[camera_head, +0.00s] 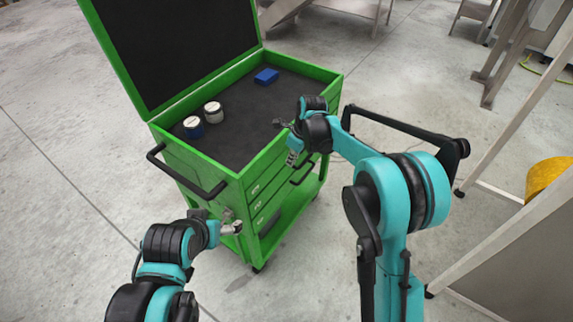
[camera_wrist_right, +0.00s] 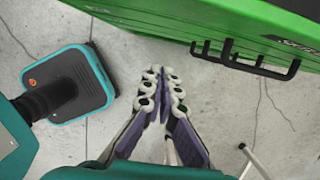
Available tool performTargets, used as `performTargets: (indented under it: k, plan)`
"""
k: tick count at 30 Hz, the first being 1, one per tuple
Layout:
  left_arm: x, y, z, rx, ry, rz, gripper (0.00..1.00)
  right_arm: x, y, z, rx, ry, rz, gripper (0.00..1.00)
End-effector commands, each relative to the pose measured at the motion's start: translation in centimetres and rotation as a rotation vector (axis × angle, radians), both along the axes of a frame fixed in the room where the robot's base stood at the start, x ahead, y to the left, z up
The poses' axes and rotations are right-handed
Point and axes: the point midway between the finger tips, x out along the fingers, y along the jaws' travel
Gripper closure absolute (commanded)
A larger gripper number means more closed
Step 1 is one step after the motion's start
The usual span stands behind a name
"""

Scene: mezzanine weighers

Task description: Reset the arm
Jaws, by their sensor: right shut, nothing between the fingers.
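My right arm reaches over the near right side of the green tool cart (camera_head: 334,88). My right gripper (camera_head: 291,146) is beside the cart's right front edge, partly hidden by its own wrist. In the right wrist view its fingers (camera_wrist_right: 161,88) are together, with nothing between them, above the floor and apart from the cart's side. My left gripper (camera_head: 234,228) is low in front of the cart's near corner. It is small in the picture, and I cannot tell whether its fingers are open.
The cart's lid (camera_head: 180,45) stands open. A yellow object (camera_head: 545,177) is at the right.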

Motion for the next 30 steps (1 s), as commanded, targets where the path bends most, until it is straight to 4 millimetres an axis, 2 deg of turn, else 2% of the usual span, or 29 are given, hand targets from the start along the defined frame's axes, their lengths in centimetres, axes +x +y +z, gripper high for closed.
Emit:
performTargets:
  k: [3, 11, 14, 16, 20, 24, 30]
  plan:
    - [0.0, 0.0, 0.4, 0.000, 0.000, 0.000, 0.15, -0.2, -0.2, 1.3, 0.000, 0.000, 0.000, 1.00]
    - [0.0, 0.0, 0.4, 0.000, 0.000, 0.000, 0.15, -0.4, -0.4, 1.8, -0.001, -0.002, 0.006, 1.00]
    - [0.0, 0.0, 0.4, 0.000, 0.000, 0.000, 0.15, -1.1, -1.2, 2.9, -0.013, -0.029, 0.061, 1.00]
    - [0.0, 0.0, 0.4, 0.000, 0.000, 0.000, 0.15, -2.1, -2.2, 4.4, -0.034, -0.069, 0.147, 1.00]
    - [0.0, 0.0, 0.4, 0.000, 0.000, 0.000, 0.15, -5.5, -4.9, 8.0, -0.104, -0.181, 0.397, 1.00]
    - [0.0, 0.0, 0.4, 0.000, 0.000, 0.000, 0.15, -10.2, -8.0, 11.1, -0.218, -0.305, 0.705, 1.00]
    - [0.0, 0.0, 0.3, 0.000, 0.000, 0.000, 0.15, -17.3, -11.9, 13.1, -0.424, -0.439, 1.147, 1.00]
